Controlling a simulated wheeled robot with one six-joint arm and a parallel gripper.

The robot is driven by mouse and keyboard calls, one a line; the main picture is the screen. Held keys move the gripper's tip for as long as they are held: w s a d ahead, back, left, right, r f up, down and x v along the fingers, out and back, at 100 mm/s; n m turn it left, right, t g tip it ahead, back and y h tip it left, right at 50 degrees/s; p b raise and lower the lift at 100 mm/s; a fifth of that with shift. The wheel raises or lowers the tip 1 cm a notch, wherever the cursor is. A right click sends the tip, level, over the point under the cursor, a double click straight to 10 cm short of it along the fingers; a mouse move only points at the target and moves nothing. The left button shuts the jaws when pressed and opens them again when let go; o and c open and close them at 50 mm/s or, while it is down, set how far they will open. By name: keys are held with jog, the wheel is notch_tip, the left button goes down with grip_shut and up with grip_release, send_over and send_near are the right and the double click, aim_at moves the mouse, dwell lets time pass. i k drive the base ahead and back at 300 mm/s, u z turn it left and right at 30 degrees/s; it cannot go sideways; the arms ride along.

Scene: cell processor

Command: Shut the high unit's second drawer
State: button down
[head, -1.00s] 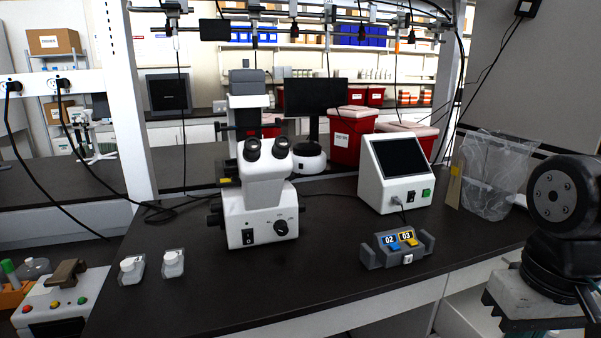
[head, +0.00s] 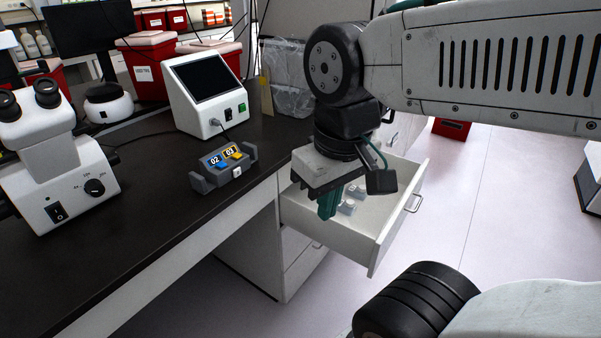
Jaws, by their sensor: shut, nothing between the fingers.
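A white drawer (head: 385,238) stands pulled out from the white drawer unit (head: 262,235) under the bench, right of centre in the head view. Its bar handle (head: 413,203) is on the front, at the right. Small clear containers with white caps (head: 349,207) lie inside it. My gripper (head: 327,212) points down over the left part of the open drawer, its green fingers shut and empty. It is away from the drawer's front and handle. My wrist and arm hide the drawer's back part. I cannot tell whether another drawer lies above it.
A closed drawer (head: 302,268) shows below the open one. On the black bench are a grey holder (head: 224,175) with blue and yellow pieces, a white screen device (head: 208,95) and a microscope (head: 62,175).

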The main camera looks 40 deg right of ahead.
aim_at(364, 238)
jog(key=u, duration=1.85)
jog(key=k, duration=0.9)
jog(key=z, duration=2.65)
jog(key=i, duration=0.1)
jog(key=z, duration=0.35)
